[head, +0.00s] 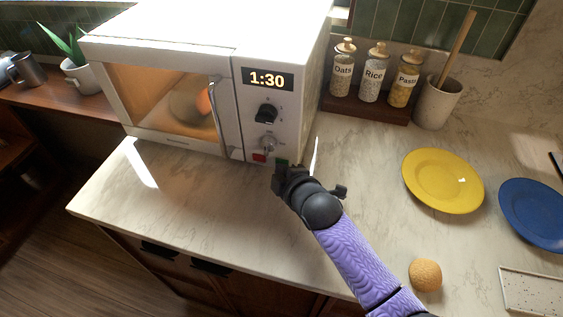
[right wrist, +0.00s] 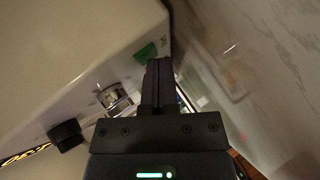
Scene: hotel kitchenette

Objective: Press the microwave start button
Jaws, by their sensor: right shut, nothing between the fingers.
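The white microwave (head: 205,38) stands on the counter, its door shut, its inside lit orange and its display (head: 267,79) reading 1:30. Its panel has a black knob (head: 266,113), a silver knob (head: 268,144), a red button (head: 259,157) and a green button (head: 282,162). My right gripper (head: 280,170) is shut and empty, close in front of the green button and partly covering it. In the right wrist view the green button (right wrist: 145,52) shows just beside the fingertips (right wrist: 159,64); I cannot tell whether they touch it. My left gripper is out of view.
A rack (head: 368,105) of labelled jars and a utensil crock (head: 438,102) stand right of the microwave. A yellow plate (head: 442,181), a blue plate (head: 535,213) and a bread roll (head: 425,274) lie on the right. The counter left of my arm is clear.

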